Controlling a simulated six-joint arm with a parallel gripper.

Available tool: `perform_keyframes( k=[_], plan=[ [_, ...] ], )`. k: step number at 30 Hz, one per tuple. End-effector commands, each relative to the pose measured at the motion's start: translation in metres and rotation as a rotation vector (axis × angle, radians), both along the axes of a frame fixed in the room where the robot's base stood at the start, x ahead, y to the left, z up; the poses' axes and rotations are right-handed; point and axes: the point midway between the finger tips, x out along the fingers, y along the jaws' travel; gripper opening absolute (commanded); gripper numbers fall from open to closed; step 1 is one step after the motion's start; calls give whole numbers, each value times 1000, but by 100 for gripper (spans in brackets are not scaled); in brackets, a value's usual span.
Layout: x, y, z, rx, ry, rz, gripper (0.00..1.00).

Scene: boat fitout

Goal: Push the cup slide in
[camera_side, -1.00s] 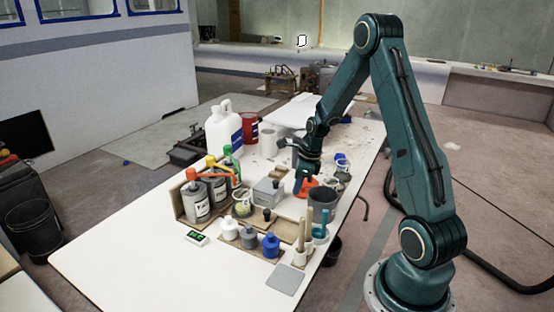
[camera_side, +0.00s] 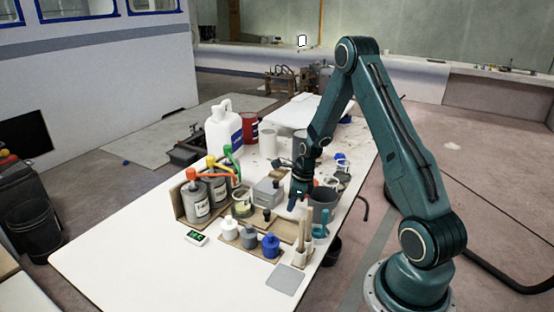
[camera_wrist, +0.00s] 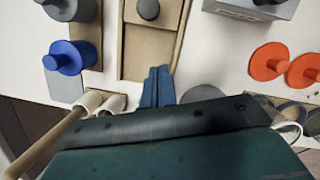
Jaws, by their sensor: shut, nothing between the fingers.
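A shallow wooden tray-like slide (camera_side: 284,229) with raised edges lies on the white bench, and I take it to be the cup slide. A dark round knob (camera_side: 267,213) stands at one end of it. In the wrist view the slide (camera_wrist: 150,50) runs up from the picture's middle, with its knob (camera_wrist: 148,9) at the top edge. My gripper (camera_wrist: 158,72) is shut and empty, its blue fingertips by the slide's lower end; whether they touch is unclear. In the side view my gripper (camera_side: 300,192) points down, beside the grey box and the dark grey cup.
The dark grey cup (camera_side: 323,205) and a holder with wooden-handled tools (camera_side: 303,245) stand close on the right. White, grey and blue (camera_side: 270,244) knobbed pieces sit in front. A grey box (camera_side: 268,191) and bottles (camera_side: 196,200) stand left.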

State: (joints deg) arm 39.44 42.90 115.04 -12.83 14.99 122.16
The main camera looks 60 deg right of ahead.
Motion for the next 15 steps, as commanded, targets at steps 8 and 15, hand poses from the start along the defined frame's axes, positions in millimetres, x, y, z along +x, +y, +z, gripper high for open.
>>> perform_keyframes(
  k=[8, 15],
  plan=[
    [13, 5, -29, -1, -2, 3, 0],
    [37, 15, -28, -2, 0, 2, 0]
  ],
)
